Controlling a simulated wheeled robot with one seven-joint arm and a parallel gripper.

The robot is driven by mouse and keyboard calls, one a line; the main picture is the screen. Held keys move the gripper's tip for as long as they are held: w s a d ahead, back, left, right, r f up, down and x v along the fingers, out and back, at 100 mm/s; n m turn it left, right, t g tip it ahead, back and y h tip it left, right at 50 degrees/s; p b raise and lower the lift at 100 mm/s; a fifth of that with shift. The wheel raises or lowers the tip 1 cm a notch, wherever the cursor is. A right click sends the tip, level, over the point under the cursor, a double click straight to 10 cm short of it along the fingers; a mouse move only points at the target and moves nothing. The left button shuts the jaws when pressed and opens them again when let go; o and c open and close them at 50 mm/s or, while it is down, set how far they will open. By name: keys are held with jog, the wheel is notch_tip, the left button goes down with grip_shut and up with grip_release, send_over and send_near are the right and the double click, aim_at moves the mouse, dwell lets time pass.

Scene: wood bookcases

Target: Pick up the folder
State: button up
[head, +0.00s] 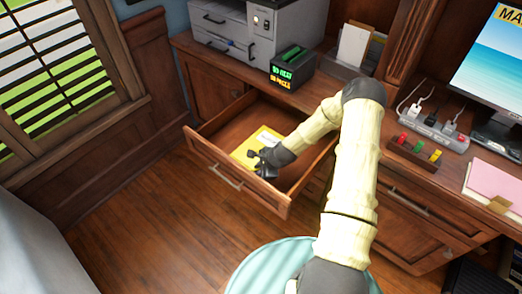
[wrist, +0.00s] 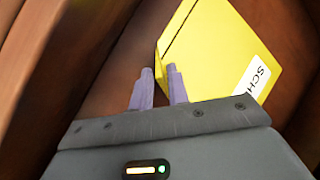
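The folder is yellow with a white label and lies inside the open wooden drawer (head: 205,148). Its yellow cover (head: 243,152) shows in the head view, partly hidden by my gripper (head: 262,168). In the wrist view the folder (wrist: 222,50) fills the upper right, its label lettering starting "SCH". My gripper (wrist: 160,72) has its two fingers apart with a narrow gap, and its tips are at the folder's near left corner. I cannot tell whether they touch it. Nothing is visibly held.
The drawer walls surround my gripper closely. A printer (head: 262,32) and a small black box with a lit display (head: 291,70) stand on the desk above. A power strip (head: 433,128) and a pink paper stack (head: 494,183) are at right. Wood floor (head: 140,215) is clear at left.

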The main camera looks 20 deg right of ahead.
jog(key=shift+c, duration=0.5)
grip_shut()
jog(key=shift+r, duration=0.1)
notch_tip(320, 180, up, 10)
jog(key=shift+p, duration=0.35)
dwell(0.4)
